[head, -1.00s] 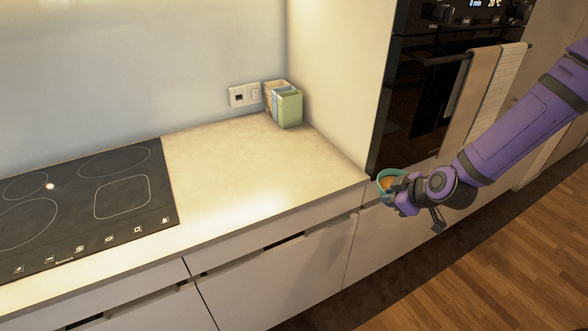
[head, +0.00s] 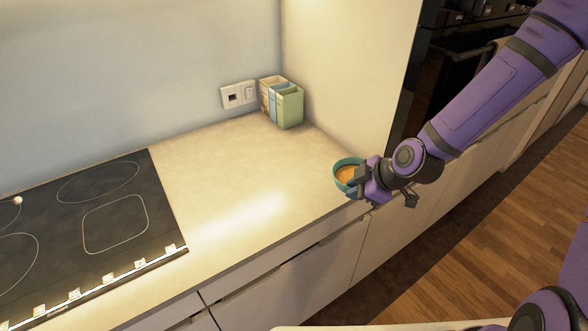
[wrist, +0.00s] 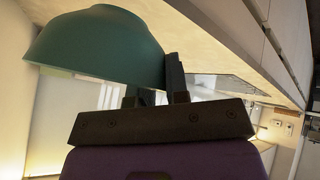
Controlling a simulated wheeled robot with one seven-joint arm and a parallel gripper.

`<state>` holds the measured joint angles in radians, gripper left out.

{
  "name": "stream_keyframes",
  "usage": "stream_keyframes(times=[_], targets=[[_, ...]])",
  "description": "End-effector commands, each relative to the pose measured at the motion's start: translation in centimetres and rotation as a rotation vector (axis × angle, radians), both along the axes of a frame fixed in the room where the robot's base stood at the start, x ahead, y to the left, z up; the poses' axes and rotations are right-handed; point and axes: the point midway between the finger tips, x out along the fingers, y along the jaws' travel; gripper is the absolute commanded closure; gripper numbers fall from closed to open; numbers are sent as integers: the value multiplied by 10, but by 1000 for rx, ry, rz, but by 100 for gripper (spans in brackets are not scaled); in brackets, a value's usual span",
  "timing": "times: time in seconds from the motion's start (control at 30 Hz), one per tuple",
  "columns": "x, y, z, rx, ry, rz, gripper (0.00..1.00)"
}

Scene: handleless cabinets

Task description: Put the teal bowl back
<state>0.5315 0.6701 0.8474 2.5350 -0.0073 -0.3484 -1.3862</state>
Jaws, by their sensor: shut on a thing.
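The teal bowl (head: 345,170) has an orange-brown inside and is held at the right end of the countertop, by its front edge. My gripper (head: 360,179) is shut on the bowl's right side. In the wrist view the bowl (wrist: 95,45) fills the upper left, with its wall between the dark fingers (wrist: 160,80) of my gripper. Whether the bowl touches the countertop or hangs just above it, I cannot tell.
The cream countertop (head: 225,190) is clear between the bowl and the black hob (head: 100,215). Green, blue and beige containers (head: 282,102) stand in the back corner by a wall socket (head: 238,95). A tall cabinet side (head: 350,75) rises behind the bowl.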

Motion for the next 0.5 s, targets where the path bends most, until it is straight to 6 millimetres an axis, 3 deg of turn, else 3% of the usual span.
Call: stream_keyframes(times=[0.17, 0.5], targets=[[15, 19, -2, -1, 1, 3, 100], [68, 77, -10, 0, 0, 0, 100]])
